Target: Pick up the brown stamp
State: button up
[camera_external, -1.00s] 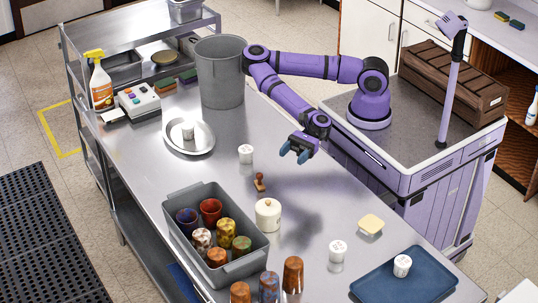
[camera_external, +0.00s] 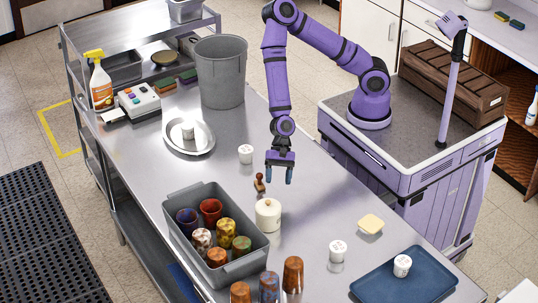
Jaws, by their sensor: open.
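The brown stamp (camera_external: 259,183) stands on the steel table, a small dark-brown piece with a knobbed handle. It is between a white cup and a cream lidded jar. My gripper (camera_external: 279,178) points down just right of the stamp in the picture, with its blue-grey fingertips open. No thing shows between the fingers. I cannot tell how high the fingertips are above the table.
The cream jar (camera_external: 268,215) stands close in front of the stamp, and a white cup (camera_external: 246,154) behind it. A grey bin (camera_external: 258,249) of several cups is to the left front. A grey bucket (camera_external: 221,80) and a round metal tray (camera_external: 178,146) stand farther back.

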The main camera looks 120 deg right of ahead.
jog(key=d+r+g+h, duration=0.2)
jog(key=d+r+g, duration=0.2)
jog(key=d+r, duration=0.95)
send_near(260, 180)
jog(key=f, duration=0.1)
jog(key=a+f, duration=0.1)
jog(key=f, duration=0.3)
jog(key=shift+s+a+f, duration=0.1)
jog(key=shift+s+a, duration=0.05)
jog(key=shift+s, duration=0.15)
jog(key=shift+w+d+x, duration=0.1)
jog(key=shift+x, duration=0.8)
jog(key=shift+w+d+x, duration=0.1)
jog(key=shift+x, duration=0.8)
jog(key=shift+w+d+x, duration=0.15)
jog(key=shift+x, duration=0.75)
jog(key=shift+f, duration=0.1)
jog(key=shift+c, duration=0.4)
jog(key=c, duration=1)
